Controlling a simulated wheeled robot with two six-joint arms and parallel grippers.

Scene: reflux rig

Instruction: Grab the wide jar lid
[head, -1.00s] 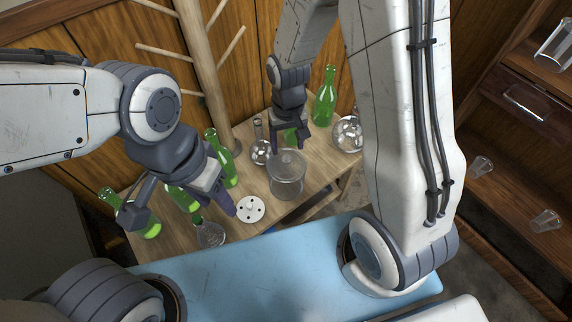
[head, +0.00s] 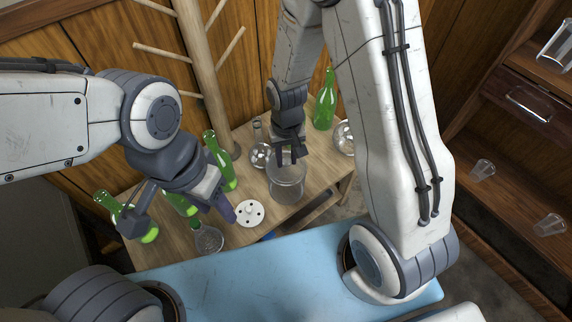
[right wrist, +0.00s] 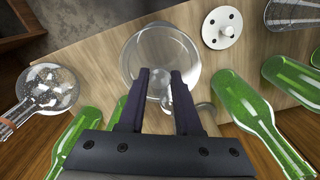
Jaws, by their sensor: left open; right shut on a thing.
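The wide glass jar (head: 287,188) stands on the wooden table, and it also shows in the right wrist view (right wrist: 131,62). Its clear lid is hard to tell apart from the jar's rim. My right gripper (head: 291,158) is above the jar, fingers pointing down. In the right wrist view its fingers (right wrist: 160,82) are closed on the lid's clear glass knob (right wrist: 158,88). I cannot tell whether the lid sits on the rim or is slightly raised. My left gripper (head: 182,216) is open and empty, at the table's left part among green bottles.
A white disc with holes (head: 249,213) lies left of the jar. A glass flask (head: 207,239) stands near the front edge. Round flasks (right wrist: 50,88) and green bottles (head: 325,104) stand close around. A wooden peg stand (head: 205,75) rises behind.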

